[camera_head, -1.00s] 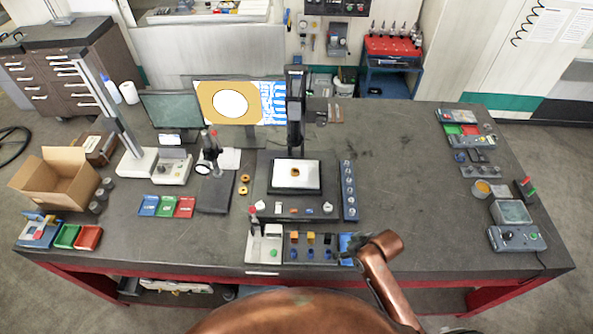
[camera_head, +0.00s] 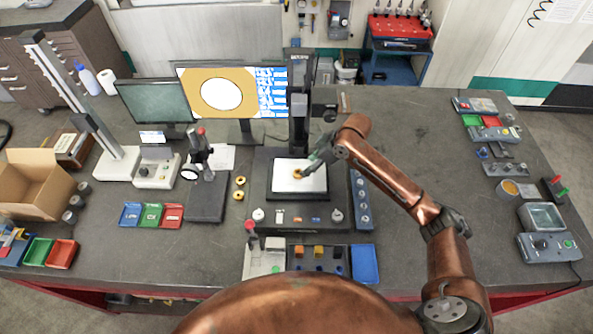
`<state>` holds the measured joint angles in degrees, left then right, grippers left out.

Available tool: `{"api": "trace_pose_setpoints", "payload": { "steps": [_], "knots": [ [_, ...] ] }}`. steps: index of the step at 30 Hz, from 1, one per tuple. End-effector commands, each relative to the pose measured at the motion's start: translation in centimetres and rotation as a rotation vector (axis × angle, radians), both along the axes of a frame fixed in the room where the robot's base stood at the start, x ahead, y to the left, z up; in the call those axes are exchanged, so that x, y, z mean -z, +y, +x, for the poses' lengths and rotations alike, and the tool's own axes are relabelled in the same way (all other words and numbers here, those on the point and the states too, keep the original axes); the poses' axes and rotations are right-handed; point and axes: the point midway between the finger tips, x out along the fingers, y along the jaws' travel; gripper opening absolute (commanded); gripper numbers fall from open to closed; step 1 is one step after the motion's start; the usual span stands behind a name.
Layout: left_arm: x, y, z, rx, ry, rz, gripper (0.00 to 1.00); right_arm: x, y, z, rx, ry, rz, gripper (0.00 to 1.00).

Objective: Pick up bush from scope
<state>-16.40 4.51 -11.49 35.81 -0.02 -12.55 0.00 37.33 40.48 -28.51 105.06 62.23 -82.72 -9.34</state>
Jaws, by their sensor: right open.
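The scope (camera_head: 290,205) stands in the middle of the table, with a dark column and a lit white stage (camera_head: 315,182). A small brass-coloured bush (camera_head: 297,174) lies on the stage. My right gripper (camera_head: 308,168) is over the stage, its open fingertips close beside the bush. I cannot tell whether they touch it. My left gripper is not in view.
A monitor (camera_head: 190,98) stands behind the scope. A blue rack (camera_head: 361,200) is right of it. In front are a parts tray (camera_head: 318,268) and a blue tray (camera_head: 364,264). Two brass rings (camera_head: 239,195) lie left of it.

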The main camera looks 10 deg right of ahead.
Motion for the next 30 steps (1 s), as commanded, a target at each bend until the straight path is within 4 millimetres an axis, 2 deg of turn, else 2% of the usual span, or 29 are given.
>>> {"api": "trace_pose_setpoints", "payload": {
  "steps": [7,10,13,16,21,25,30],
  "knots": [
    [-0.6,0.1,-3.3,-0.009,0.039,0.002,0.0,2.1,0.9,0.7,0.005,0.002,0.002,0.48],
    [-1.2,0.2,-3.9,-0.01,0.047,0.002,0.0,3.1,1.7,1.1,0.005,0.004,0.001,0.48],
    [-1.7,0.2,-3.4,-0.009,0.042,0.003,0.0,4.4,2.4,1.6,0.006,0.003,0.001,0.48],
    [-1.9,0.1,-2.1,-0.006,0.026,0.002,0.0,5.5,2.8,1.9,0.005,0.001,0.0,0.48],
    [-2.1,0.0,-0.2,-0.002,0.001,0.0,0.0,6.1,3.2,2.1,0.003,-0.001,0.0,0.48],
    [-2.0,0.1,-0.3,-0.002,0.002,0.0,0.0,6.1,3.2,2.1,0.002,-0.001,-0.001,0.48],
    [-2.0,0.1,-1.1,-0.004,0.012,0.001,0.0,6.1,3.2,2.1,0.001,0.0,-0.001,0.38]
  ]
}}
